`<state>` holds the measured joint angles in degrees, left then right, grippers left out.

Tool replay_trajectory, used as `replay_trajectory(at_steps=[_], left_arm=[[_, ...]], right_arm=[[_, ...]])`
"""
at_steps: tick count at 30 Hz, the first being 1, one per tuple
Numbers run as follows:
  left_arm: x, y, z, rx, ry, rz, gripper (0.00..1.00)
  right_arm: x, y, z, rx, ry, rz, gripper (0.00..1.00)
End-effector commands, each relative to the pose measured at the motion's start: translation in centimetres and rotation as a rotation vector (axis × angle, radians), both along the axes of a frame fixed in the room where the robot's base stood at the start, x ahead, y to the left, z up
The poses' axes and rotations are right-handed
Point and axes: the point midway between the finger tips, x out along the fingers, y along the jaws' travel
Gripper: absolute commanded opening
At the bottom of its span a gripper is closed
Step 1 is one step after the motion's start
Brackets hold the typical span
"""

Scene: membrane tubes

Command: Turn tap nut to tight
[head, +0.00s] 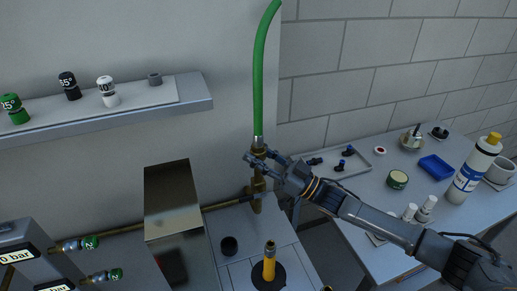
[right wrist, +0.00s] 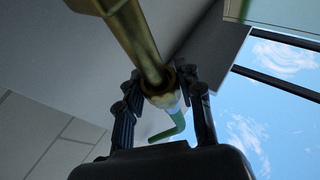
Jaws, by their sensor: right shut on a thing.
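A brass tap (head: 256,186) rises from a horizontal brass pipe by the grey wall. A green hose (head: 258,85) with a silvery end runs upward from its top. My right gripper (head: 256,157) reaches in from the right and is shut around the tap's upper part. In the right wrist view, its two dark fingers (right wrist: 162,100) sit on either side of the brass tap nut (right wrist: 160,92), with the brass body above and the green hose below in the picture. In the head view the fingers partly hide the nut. My left gripper is out of view.
A shelf (head: 160,93) with labelled knobs is at upper left. A metal box (head: 168,190) stands left of the tap. The right table (head: 365,205) holds a bottle (head: 476,167), a blue tray (head: 436,166) and small parts.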

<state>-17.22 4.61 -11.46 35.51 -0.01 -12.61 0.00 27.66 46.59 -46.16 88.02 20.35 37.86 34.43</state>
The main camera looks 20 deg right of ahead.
Motion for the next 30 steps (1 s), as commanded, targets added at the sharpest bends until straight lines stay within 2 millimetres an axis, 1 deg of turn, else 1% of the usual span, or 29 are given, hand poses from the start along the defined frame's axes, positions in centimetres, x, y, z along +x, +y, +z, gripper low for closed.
replay_trajectory(at_steps=[1,6,11,19,20,21,22,23,30], left_arm=[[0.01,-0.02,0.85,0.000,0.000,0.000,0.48],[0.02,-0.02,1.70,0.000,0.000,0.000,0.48],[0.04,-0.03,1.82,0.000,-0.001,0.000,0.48],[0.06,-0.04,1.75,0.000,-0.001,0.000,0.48],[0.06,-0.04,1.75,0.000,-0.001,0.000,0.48],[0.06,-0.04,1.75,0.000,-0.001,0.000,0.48],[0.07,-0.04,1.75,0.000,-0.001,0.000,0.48],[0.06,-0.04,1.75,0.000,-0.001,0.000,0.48],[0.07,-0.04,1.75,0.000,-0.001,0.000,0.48]], right_arm=[[-0.16,0.15,0.32,0.009,0.006,-0.036,0.04],[-0.09,0.11,0.27,0.006,0.003,-0.137,0.04],[-0.01,-0.09,0.12,0.000,0.002,-0.174,0.04],[0.00,-0.10,0.10,-0.002,0.000,-0.174,0.04],[0.00,-0.10,0.10,-0.002,0.000,-0.174,0.42],[0.00,-0.10,0.10,-0.002,0.000,-0.174,0.50],[0.00,-0.11,0.09,-0.002,0.000,-0.174,0.56],[0.00,-0.11,0.09,-0.002,0.000,-0.174,0.60],[-0.01,-0.09,0.03,-0.002,0.001,-0.173,0.60]])
